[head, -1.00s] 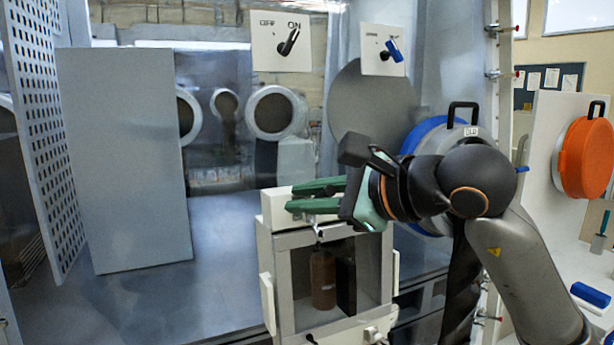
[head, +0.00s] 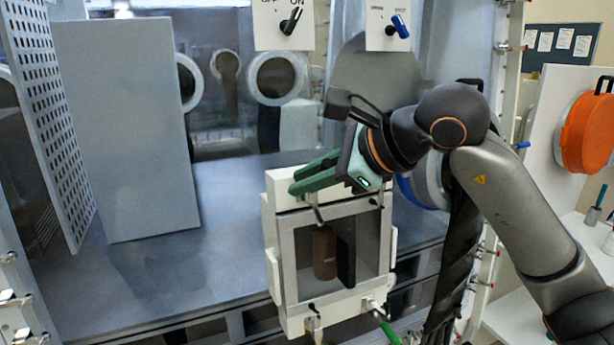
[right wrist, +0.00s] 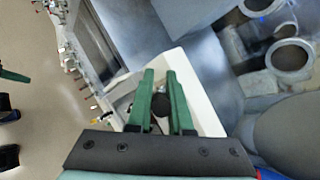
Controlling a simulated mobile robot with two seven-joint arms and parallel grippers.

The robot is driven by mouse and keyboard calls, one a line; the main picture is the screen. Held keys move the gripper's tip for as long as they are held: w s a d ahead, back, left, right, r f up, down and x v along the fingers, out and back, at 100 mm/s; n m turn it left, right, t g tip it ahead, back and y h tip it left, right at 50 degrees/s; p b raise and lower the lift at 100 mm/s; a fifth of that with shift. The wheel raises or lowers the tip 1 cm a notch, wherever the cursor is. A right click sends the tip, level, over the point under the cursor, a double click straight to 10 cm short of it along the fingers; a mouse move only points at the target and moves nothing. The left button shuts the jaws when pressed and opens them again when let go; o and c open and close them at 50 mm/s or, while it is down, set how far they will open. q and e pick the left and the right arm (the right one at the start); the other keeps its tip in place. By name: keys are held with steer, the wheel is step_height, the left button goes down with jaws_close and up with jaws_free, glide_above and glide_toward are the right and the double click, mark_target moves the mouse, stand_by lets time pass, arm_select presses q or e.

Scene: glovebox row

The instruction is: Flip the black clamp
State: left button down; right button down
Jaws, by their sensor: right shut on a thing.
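My right gripper (head: 292,184) is at the top of a white box (head: 276,255) with a windowed front. In the right wrist view its green fingers (right wrist: 161,75) lie on both sides of a dark rounded piece (right wrist: 160,104), which I take for the handle of the black clamp. The gripper is shut on it. In the head view the fingers hide most of this clamp; a metal hook (head: 317,208) shows below them. A green piece (right wrist: 14,76) at the left edge of the right wrist view may be part of my left gripper.
Other small dark clamps sit on the box at upper right (head: 376,200) and lower left (head: 313,308). A brown bottle (head: 324,253) stands behind its window. A grey panel (head: 125,130) stands at left. Open grey floor lies between panel and box.

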steer(key=c, duration=0.8)
jaws_free()
steer(key=shift+c, duration=0.2)
steer(key=b+v, duration=0.1)
steer(key=v, duration=1.1)
steer(key=shift+s+r+b, duration=0.15)
steer(key=shift+s+b, duration=0.05)
steer(key=shift+b, duration=0.15)
steer(key=shift+d, duration=0.1)
